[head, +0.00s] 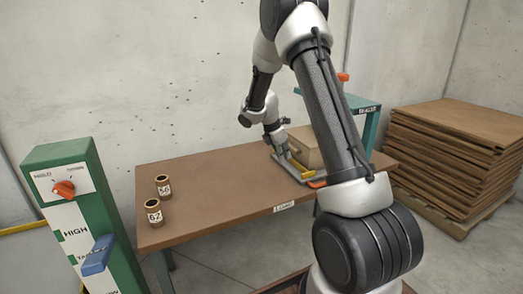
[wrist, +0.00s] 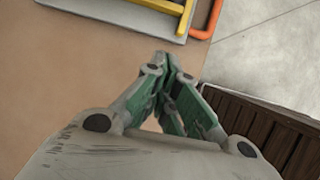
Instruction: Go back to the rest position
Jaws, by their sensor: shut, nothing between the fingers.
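My gripper (head: 283,154) is over the brown table (head: 220,181), close to a grey plate with a yellow bar (head: 279,162). In the wrist view my gripper (wrist: 167,62) has its green-sided fingers together, with nothing between them. The grey plate with the yellow bar (wrist: 150,20) lies ahead of the fingertips there, apart from them in the picture. Whether the fingers touch the table cannot be told. My arm hides part of the table's right side in the head view.
A cardboard box (head: 306,150) stands behind the plate, with an orange handle (head: 317,184) in front. Two labelled cylinders (head: 154,213) stand at the table's left. A green control post (head: 70,200) stands left, stacked brown sheets (head: 450,150) right. The table's middle is clear.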

